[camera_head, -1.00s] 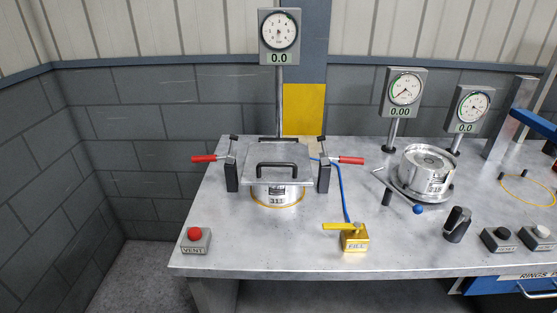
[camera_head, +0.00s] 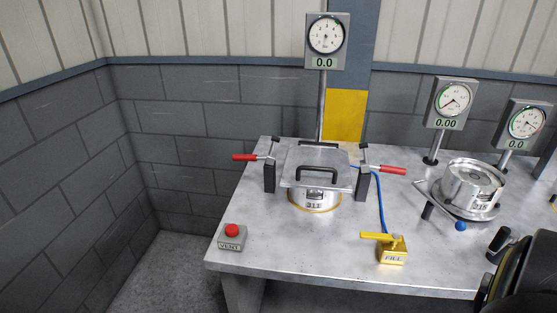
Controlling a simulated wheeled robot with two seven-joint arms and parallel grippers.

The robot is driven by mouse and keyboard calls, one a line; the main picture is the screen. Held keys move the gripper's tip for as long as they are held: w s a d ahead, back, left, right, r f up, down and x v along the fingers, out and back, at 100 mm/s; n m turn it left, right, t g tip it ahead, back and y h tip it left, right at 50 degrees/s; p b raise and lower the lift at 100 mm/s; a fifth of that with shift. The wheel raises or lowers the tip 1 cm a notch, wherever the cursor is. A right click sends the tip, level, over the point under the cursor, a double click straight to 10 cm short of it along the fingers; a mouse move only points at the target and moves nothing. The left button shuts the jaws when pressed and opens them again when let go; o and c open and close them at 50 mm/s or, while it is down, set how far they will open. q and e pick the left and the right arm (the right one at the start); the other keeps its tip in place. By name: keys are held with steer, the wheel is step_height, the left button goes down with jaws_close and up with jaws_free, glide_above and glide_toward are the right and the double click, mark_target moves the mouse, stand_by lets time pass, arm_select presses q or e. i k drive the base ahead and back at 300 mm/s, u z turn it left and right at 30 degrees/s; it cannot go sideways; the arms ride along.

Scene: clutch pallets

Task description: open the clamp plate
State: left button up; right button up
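The clamp plate (camera_head: 318,167) is a flat grey metal plate with a black bar handle (camera_head: 318,172). It lies level over a round metal drum (camera_head: 315,199) marked with a number, with a yellow ring at its foot. A toggle clamp with a red handle stands at each side; the left red handle (camera_head: 244,157) points out left and the right red handle (camera_head: 393,169) points out right. A dark rounded part, likely of my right arm, shows at the lower right edge. No fingertips of either gripper are visible.
A red VENT button (camera_head: 231,231) sits at the front left of the table (camera_head: 290,250). A yellow FILL valve (camera_head: 391,249) stands front right of the plate. A gauge (camera_head: 327,36) rises behind it. A second drum (camera_head: 472,188) stands to the right, with a blue-knobbed lever.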

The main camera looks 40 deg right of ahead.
mark_target(318, 159)
steer(key=u, duration=0.05)
steer(key=i, duration=0.35)
steer(key=z, duration=0.8)
